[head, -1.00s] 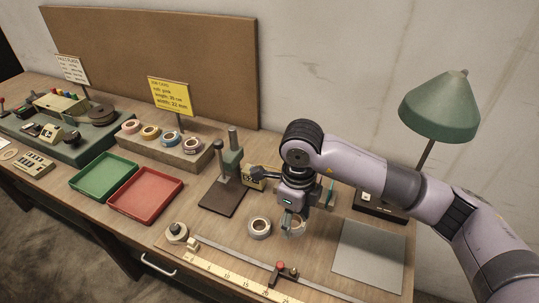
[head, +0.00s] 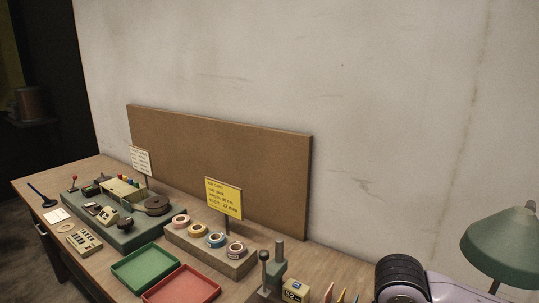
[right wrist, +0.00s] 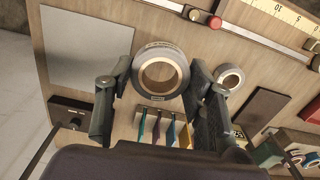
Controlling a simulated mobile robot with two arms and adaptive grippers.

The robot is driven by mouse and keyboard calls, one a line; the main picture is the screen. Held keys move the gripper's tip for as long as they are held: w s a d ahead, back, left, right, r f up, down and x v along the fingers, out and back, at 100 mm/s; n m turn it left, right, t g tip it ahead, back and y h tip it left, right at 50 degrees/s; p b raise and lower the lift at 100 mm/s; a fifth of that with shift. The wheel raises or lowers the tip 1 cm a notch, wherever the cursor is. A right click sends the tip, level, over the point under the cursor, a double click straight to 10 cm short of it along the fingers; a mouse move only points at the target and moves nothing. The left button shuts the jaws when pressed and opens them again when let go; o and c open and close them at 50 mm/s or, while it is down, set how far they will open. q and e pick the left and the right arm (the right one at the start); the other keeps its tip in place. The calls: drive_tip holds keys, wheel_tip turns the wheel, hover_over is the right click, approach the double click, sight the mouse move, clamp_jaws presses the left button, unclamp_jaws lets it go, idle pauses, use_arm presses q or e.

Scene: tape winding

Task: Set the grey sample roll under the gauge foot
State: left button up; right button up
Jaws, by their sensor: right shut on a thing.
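My right gripper (right wrist: 160,70) is shut on a grey roll (right wrist: 160,51) with a tan core, one finger on each side, in the right wrist view. The roll looks larger than the second grey roll (right wrist: 229,67) lying to its right on the bench, but its exact height is unclear. The gauge stands farther right, with a dark base plate (right wrist: 264,117) and green post (right wrist: 268,153). The right gripper and held roll are outside the head view, as is my left gripper.
Colored upright tabs (right wrist: 171,131) and a small readout box (head: 294,291) stand near the gauge. A grey mat (right wrist: 88,45) lies left in the wrist view. Green (head: 145,262) and red (head: 190,290) trays, a roll rack (head: 205,256) and a lamp (head: 515,250) are around.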

drive_tip(key=n, duration=0.2)
drive_tip(key=s+n, duration=0.1)
drive_tip(key=n, duration=0.1)
drive_tip(key=s+d+n, duration=0.1)
drive_tip(key=n, duration=0.1)
drive_tip(key=shift+s+d+r, duration=0.1)
drive_tip(key=shift+s+r, duration=0.05)
drive_tip(key=shift+r, duration=0.2)
drive_tip(key=shift+f, duration=0.1)
